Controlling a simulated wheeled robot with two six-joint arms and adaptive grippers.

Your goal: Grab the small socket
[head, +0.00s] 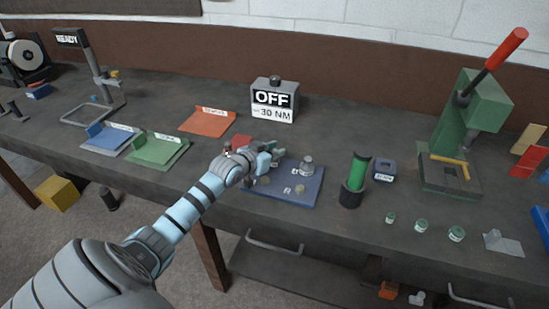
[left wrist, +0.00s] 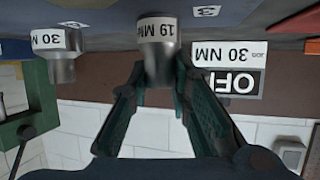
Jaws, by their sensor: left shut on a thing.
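The small socket (left wrist: 158,50) is a grey metal cylinder labelled 19 MM in the left wrist view. My left gripper (left wrist: 158,80) is shut on it, with one dark green finger on each side. In the head view my left gripper (head: 274,157) is over the back left part of the blue mat (head: 283,198), and it hides the small socket. A larger socket (head: 307,164), labelled 30 MM in the left wrist view (left wrist: 60,58), stands on the mat to the right of the gripper. I cannot tell whether the held socket touches the mat. My right gripper is not in view.
A torque display box (head: 275,99) reading OFF and 30 NM stands behind the gripper. Red, blue and green trays (head: 158,150) lie to the left.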

